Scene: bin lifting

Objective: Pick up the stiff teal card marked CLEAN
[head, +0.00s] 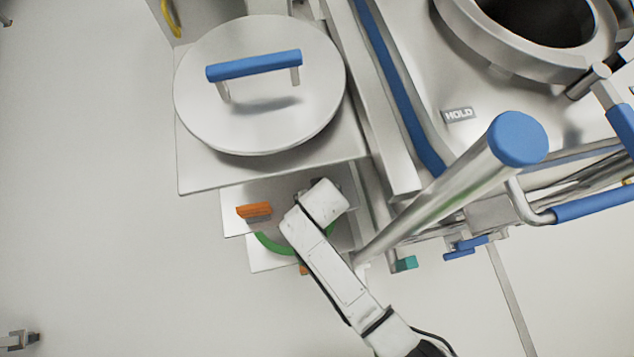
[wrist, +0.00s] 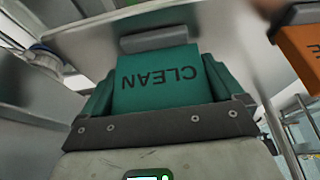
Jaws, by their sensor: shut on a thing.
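The teal card marked CLEAN (wrist: 157,78) fills the middle of the wrist view, its lettering upside down. My gripper (wrist: 160,98) is shut on it, with dark teal fingers at the card's left and right sides. A grey holder or clip (wrist: 154,39) sits at the card's far edge; I cannot tell whether the card is free of it. In the head view my white arm reaches under the upper shelf, and the gripper's fingers and the card are hidden there.
An upper shelf (head: 200,178) carries a round lid (head: 200,110) with a blue handle (head: 253,66). An orange tag (head: 254,210) is on a lower shelf; an orange card (wrist: 301,52) shows at right in the wrist view. A steel post (head: 440,195) stands right of my arm.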

